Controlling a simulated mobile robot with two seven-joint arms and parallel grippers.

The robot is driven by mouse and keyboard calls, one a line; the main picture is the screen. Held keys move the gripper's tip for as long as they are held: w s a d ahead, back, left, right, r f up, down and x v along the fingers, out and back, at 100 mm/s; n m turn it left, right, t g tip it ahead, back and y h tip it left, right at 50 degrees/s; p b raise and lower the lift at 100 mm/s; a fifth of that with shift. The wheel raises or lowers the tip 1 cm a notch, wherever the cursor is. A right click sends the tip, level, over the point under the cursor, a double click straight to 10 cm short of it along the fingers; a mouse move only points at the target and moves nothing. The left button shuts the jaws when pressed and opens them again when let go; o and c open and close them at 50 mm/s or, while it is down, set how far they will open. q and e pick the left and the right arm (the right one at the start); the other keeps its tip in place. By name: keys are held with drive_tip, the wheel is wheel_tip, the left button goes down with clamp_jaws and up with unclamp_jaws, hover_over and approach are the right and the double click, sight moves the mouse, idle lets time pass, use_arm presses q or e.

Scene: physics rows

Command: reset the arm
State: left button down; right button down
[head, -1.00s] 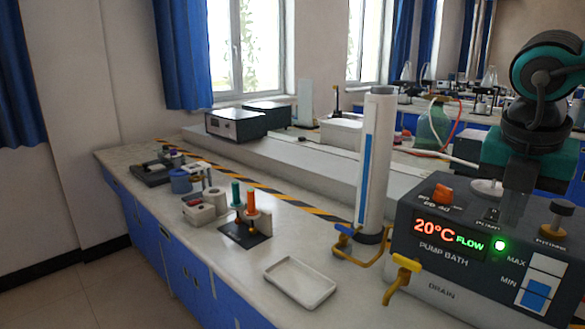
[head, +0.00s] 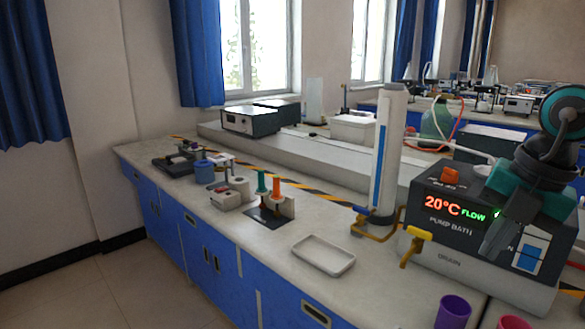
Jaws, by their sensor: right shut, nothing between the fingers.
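My right arm comes in at the right edge, with dark joints and teal parts. My right gripper (head: 488,250) points downward in front of the pump bath (head: 437,232), covering part of its front panel. Its fingers look shut, with nothing seen between them. I cannot tell whether it touches the bath. The bath's display reads 20°C FLOW. My left gripper is not in view.
A yellow drain tap (head: 413,245) juts from the bath. A tall white column (head: 389,150) stands beside it. A white tray (head: 323,256), a purple cup (head: 453,312) and a red cup (head: 513,322) are on the bench. Floor is open at left.

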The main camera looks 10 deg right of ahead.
drive_tip(key=a+f+m+t+y, duration=0.3)
drive_tip(key=f+m+t+y, duration=0.2)
drive_tip(key=f+m+t, duration=1.3)
drive_tip(key=s+a+f+m+g+h, duration=0.2)
drive_tip(key=s+a+f+g, duration=0.2)
drive_tip(key=f, duration=0.5)
drive_tip(key=s+a+f+m+g+h, duration=0.2)
drive_tip(key=s+a+f+g, duration=0.3)
drive_tip(key=a+f, duration=0.3)
wheel_tip(320, 180, down, 2)
drive_tip(key=shift+s+a+f+m+p, duration=0.2)
drive_tip(key=shift+s+a+m+p, duration=0.2)
drive_tip(key=shift+m, duration=0.3)
drive_tip(key=shift+d, duration=0.15)
